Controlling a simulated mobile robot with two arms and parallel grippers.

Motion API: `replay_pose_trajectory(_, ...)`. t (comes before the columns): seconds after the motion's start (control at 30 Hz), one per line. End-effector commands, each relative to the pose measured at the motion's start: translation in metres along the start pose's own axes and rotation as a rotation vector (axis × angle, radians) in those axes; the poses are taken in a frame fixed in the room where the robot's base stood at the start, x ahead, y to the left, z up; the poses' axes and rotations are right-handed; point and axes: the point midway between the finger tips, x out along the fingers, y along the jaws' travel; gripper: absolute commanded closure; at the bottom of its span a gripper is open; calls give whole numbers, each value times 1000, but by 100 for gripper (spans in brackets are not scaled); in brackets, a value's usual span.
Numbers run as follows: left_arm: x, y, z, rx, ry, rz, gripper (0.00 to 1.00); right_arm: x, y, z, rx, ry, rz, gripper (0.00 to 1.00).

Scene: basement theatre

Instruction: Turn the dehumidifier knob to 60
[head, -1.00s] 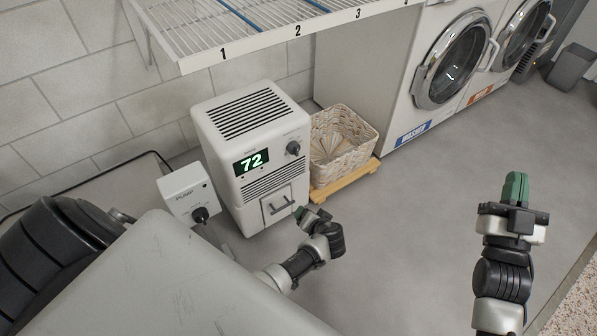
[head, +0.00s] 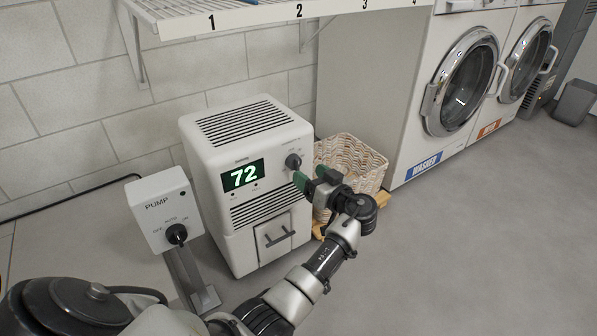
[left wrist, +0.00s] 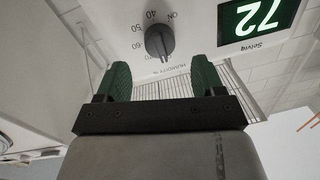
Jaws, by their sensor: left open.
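The white dehumidifier (head: 215,165) stands by the wall, its green display (head: 243,175) reading 72. Its dark knob (head: 293,161) is on the upper right of the front face. In the left wrist view the knob (left wrist: 158,42) appears upside down, with marks 40, 50 and 60 around it and a humidity label; its exact setting is hard to read. My left gripper (head: 311,180) is open with green fingertips, just in front of and below the knob. In the left wrist view the fingers (left wrist: 162,76) are spread and empty, the knob ahead of the gap. My right gripper is out of view.
A pump switch box (head: 165,208) on a post stands left of the dehumidifier. A wicker basket (head: 352,160) sits close on its right. A wire shelf (head: 240,14) hangs above. Washing machines (head: 465,85) stand at the right. The floor at the right front is clear.

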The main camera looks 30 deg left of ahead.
Motion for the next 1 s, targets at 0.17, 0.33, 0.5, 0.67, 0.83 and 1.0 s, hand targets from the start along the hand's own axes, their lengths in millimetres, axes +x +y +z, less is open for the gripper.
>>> replay_pose_trajectory(0.17, 32, 1, 3, 1, 2, 0, 32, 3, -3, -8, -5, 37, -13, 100)
replay_pose_trajectory(0.33, 49, 1, 2, 1, 0, 1, 32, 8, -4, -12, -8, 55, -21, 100)
replay_pose_trajectory(0.5, 54, 0, 1, 2, 0, 2, 32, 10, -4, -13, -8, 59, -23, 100)
replay_pose_trajectory(0.67, 54, 0, 1, 2, 0, 2, 32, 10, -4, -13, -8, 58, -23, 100)
replay_pose_trajectory(0.83, 54, 1, 1, 3, 0, 2, 53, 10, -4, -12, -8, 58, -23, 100)
replay_pose_trajectory(1.0, 54, 1, 1, 3, -1, 2, 79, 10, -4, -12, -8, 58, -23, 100)
